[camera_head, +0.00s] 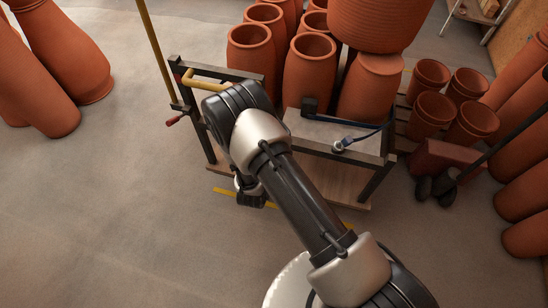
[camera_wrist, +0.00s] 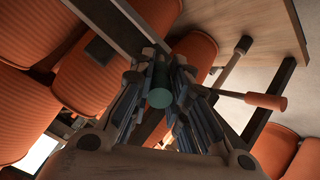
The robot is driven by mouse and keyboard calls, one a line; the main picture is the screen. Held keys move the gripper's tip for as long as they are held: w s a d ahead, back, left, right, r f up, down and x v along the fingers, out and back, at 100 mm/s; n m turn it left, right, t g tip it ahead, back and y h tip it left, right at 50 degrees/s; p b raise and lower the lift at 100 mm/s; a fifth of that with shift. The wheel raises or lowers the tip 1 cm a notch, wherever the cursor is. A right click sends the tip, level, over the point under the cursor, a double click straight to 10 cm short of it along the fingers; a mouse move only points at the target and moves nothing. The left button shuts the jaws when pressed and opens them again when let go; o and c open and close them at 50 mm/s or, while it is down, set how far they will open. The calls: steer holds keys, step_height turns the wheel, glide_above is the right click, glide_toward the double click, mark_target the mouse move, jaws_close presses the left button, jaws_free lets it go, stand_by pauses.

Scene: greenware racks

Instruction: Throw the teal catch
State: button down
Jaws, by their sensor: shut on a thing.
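The teal catch (camera_wrist: 160,97) shows in the wrist view as a small rounded teal end between my fingertips. My gripper (camera_wrist: 158,80) is shut on it, with one finger on each side. The fingers hide most of the catch and how it is mounted. In the head view my gripper (camera_head: 252,197) is low at the front left of the rack, partly behind my arm. The catch cannot be made out there.
A red-handled lever (camera_wrist: 265,101) sticks out close to my gripper. A blue-ended fitting (camera_head: 343,144) lies on the rack's front board. Open floor (camera_head: 110,220) is at left.

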steer(key=c, duration=1.5)
jaws_free()
steer(key=v, duration=1.2)
